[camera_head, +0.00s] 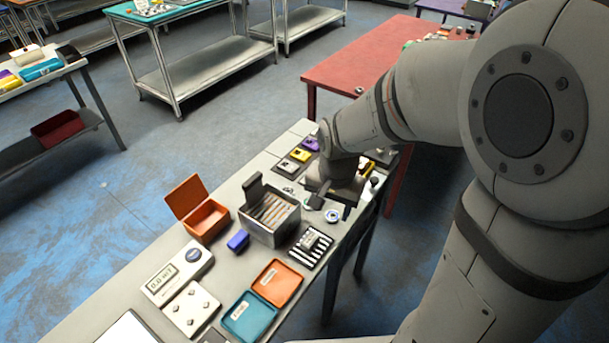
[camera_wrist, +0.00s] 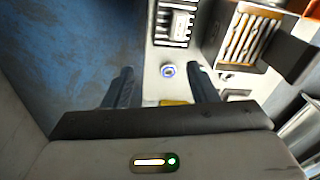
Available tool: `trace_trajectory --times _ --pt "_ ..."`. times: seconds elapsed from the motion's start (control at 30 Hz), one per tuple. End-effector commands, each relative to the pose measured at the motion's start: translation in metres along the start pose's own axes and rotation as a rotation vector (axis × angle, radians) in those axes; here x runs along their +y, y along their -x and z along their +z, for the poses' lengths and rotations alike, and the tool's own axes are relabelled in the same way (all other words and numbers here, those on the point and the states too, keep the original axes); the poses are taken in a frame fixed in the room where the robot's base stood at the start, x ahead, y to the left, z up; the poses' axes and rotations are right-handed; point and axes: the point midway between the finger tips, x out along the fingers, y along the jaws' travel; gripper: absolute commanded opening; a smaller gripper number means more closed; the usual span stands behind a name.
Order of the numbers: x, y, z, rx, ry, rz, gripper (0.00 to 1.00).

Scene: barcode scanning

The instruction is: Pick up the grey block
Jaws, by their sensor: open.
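My gripper (camera_wrist: 163,80) is open in the wrist view, its two dark fingers apart with no object clearly held between them. In the head view my gripper (camera_head: 328,198) is low over the far right part of the table, and my wrist hides what is beneath it. I cannot tell for sure which thing is the grey block. A pale grey blocky piece (camera_wrist: 181,25) lies on the black-and-white striped board (camera_wrist: 161,35), ahead of the fingers. The striped board also shows in the head view (camera_head: 322,257).
A small round white-and-blue item (camera_wrist: 168,71) lies near the fingertips. A grey bin with dividers (camera_head: 262,232), an orange box (camera_head: 205,222), a blue block (camera_head: 238,241) and orange (camera_head: 277,283) and teal (camera_head: 249,316) trays crowd the table. The table's edge is close to my gripper.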

Motion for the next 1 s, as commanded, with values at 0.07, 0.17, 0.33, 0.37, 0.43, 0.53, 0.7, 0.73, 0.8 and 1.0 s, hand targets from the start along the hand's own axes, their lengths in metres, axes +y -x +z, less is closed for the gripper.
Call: trace_trajectory --times 0.07,0.17,0.33,0.37,0.43,0.53,0.7,0.73,0.8,1.0 --pt "-0.016 -0.026 0.001 -0.03 -0.058 0.023 0.53" --pt "-0.03 -0.05 0.002 -0.05 -0.125 0.043 0.53" --pt "-0.042 -0.074 0.006 -0.065 -0.194 0.063 0.53" --pt "-0.043 -0.077 0.006 -0.067 -0.201 0.065 0.53" --pt "-0.044 -0.083 0.006 -0.068 -0.209 0.067 0.53" --pt "-0.043 -0.093 0.007 -0.07 -0.213 0.069 0.53" --pt "-0.042 -0.107 0.008 -0.069 -0.212 0.068 0.53" --pt "-0.041 -0.109 0.008 -0.069 -0.212 0.068 0.53" --pt "-0.04 -0.115 0.008 -0.069 -0.212 0.069 0.53" --pt "-0.037 -0.14 0.01 -0.07 -0.212 0.07 0.53"
